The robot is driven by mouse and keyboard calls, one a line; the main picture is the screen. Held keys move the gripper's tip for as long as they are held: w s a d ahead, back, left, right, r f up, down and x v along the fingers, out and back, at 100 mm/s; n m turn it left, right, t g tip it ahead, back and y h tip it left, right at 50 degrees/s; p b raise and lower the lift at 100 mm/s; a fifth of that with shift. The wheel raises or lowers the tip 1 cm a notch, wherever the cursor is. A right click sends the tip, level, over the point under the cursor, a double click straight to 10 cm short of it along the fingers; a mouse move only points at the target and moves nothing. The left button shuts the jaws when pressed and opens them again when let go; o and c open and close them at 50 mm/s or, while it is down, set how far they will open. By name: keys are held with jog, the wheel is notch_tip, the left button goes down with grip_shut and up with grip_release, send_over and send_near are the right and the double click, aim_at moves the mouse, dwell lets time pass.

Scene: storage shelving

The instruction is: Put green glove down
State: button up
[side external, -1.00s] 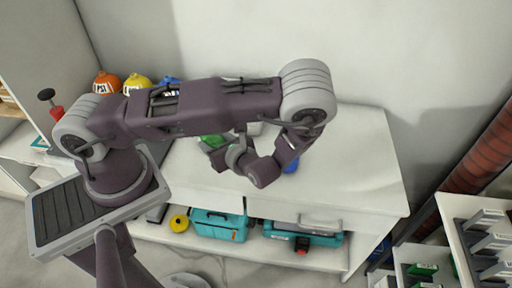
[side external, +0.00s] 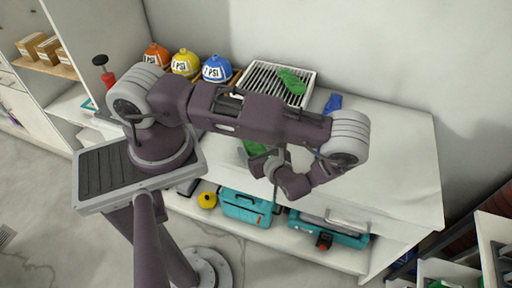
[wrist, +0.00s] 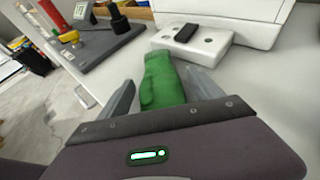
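A green glove (wrist: 162,82) lies between my gripper's two fingers in the wrist view, over the white surface; its near end is hidden by my gripper's body. My gripper (wrist: 160,78) has its fingers wide apart, with narrow gaps showing on both sides of the glove. In the side view this glove (side external: 255,147) shows as a green patch beside my gripper (side external: 258,160), low over the white counter (side external: 395,150). Whether it rests fully on the counter is hard to tell. A second green glove (side external: 291,82) lies on a slatted white tray (side external: 262,78).
Orange (side external: 156,56), yellow (side external: 185,63) and blue (side external: 216,69) labelled domes stand at the back left. A blue item (side external: 333,103) lies beyond my arm. A white block with a black piece (wrist: 187,32) is ahead in the wrist view. The counter's right part is clear.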

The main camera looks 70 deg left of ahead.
jog(key=w+d+r+n+g+h, duration=0.1)
jog(key=d+r+n+g+h, duration=0.2)
jog(key=d+r, duration=1)
notch_tip(320, 180, up, 14)
jog(key=s+n+t+h, duration=0.2)
jog(key=n+h, duration=0.4)
jog(key=n, duration=0.2)
jog(key=s+r+n+t+h, duration=0.4)
jog(key=s+r+n+t, duration=0.2)
jog(key=s+r, duration=0.3)
notch_tip(320, 180, up, 3)
jog(key=shift+s+d+r+n+t, duration=0.1)
jog(key=shift+s+d+n+t, duration=0.2)
jog(key=shift+d+n, duration=0.2)
